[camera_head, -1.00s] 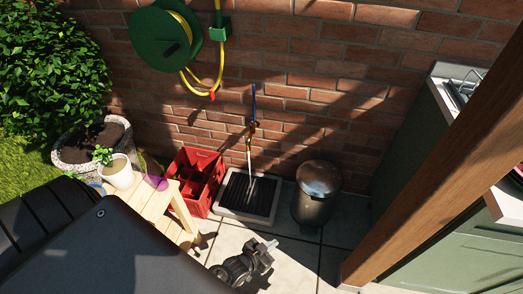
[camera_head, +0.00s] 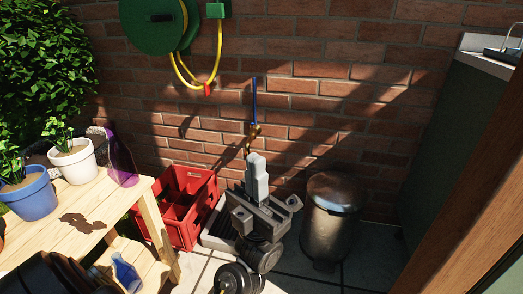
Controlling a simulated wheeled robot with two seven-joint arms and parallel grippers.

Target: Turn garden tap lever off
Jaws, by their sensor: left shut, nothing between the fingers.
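The garden tap (camera_head: 254,130) is a small brass fitting on the brick wall, in the middle of the head view. Its blue lever (camera_head: 254,97) points straight up. A thin pale stream shows just below the tap, and its lower part is hidden behind my gripper. My left gripper (camera_head: 257,160) is shut and empty, with its grey fingers pointing up just below the tap in the picture. I cannot tell how far it is from the wall. It covers much of the drain tray (camera_head: 216,229) on the ground. My right gripper is not in view.
A green hose reel (camera_head: 152,27) with a yellow hose hangs upper left. A red crate (camera_head: 187,207) and a dark metal bin (camera_head: 331,215) flank the drain. A wooden table (camera_head: 100,202) with pots and a purple bottle (camera_head: 121,163) stands left. A wooden post (camera_head: 455,240) is at right.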

